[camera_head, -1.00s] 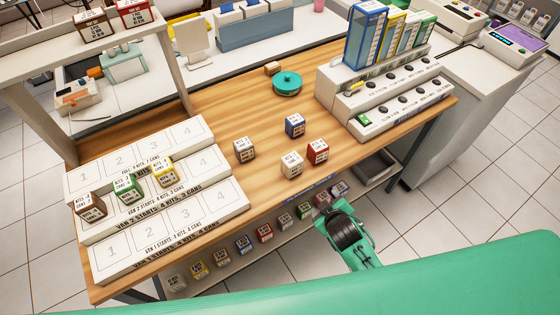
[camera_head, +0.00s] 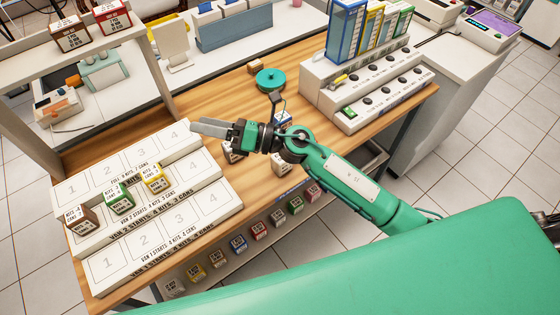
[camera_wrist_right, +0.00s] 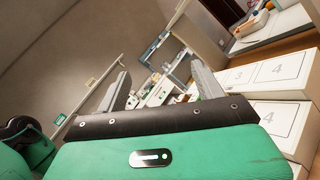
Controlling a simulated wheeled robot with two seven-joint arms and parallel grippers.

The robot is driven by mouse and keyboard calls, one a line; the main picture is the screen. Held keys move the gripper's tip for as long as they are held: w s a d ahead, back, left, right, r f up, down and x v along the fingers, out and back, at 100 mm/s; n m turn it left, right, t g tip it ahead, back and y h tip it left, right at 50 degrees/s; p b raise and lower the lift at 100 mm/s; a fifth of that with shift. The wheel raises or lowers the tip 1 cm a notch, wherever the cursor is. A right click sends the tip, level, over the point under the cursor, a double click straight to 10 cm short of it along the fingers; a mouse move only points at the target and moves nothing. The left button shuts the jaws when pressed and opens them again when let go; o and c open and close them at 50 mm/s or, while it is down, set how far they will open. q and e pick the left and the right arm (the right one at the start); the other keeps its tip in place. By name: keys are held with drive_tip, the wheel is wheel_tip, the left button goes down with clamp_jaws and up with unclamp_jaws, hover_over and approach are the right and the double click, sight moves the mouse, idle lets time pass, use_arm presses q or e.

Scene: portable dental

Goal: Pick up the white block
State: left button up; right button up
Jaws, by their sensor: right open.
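One white block (camera_head: 231,155) with dark print is on the wooden table, mostly hidden behind my right gripper. A second white block (camera_head: 280,166) is to its right, its top partly covered by my right arm. My right gripper (camera_head: 196,128) is open and empty, pointing left above the table beside the numbered trays. In the right wrist view its two fingers (camera_wrist_right: 162,82) are spread with nothing between them. A blue block (camera_head: 284,118) shows partly behind the arm. My left gripper is not in view.
White numbered trays (camera_head: 215,206) at the left hold brown (camera_head: 80,218), green (camera_head: 118,197) and yellow (camera_head: 156,178) blocks. A teal round container (camera_head: 270,81) stands at the back. A white console (camera_head: 375,98) with folders is at the right. Several blocks sit on a lower shelf.

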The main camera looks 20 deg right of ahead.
wheel_tip(320, 180, down, 3)
drive_tip(key=s+a+n+g+h, duration=0.2)
drive_tip(key=n+g, duration=0.4)
drive_tip(key=n, duration=0.2)
drive_tip(key=n+g+h, duration=0.1)
drive_tip(key=n+h, duration=0.8)
drive_tip(key=h, duration=0.8)
hover_over(282, 162)
drive_tip(key=w+d, duration=0.1)
drive_tip(key=w, duration=0.2)
wheel_tip(282, 162, down, 9)
drive_tip(key=f+p, duration=0.1)
drive_tip(key=f, duration=0.1)
drive_tip(key=f+p, duration=0.1)
drive_tip(key=f, duration=0.2)
drive_tip(key=f+p, duration=0.1)
drive_tip(key=f, duration=0.2)
drive_tip(key=shift+s, duration=0.3)
drive_tip(key=shift+s+a+f+p, duration=0.1)
drive_tip(key=shift+f+p, duration=0.4)
drive_tip(key=shift+p, duration=0.05)
wheel_tip(282, 162, down, 3)
drive_tip(key=shift+a+f+p, duration=0.1)
drive_tip(key=shift+p, duration=0.7)
drive_tip(key=shift+f, duration=0.5)
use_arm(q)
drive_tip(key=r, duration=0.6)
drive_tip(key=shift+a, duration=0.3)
use_arm(e)
drive_tip(key=c, duration=1.1)
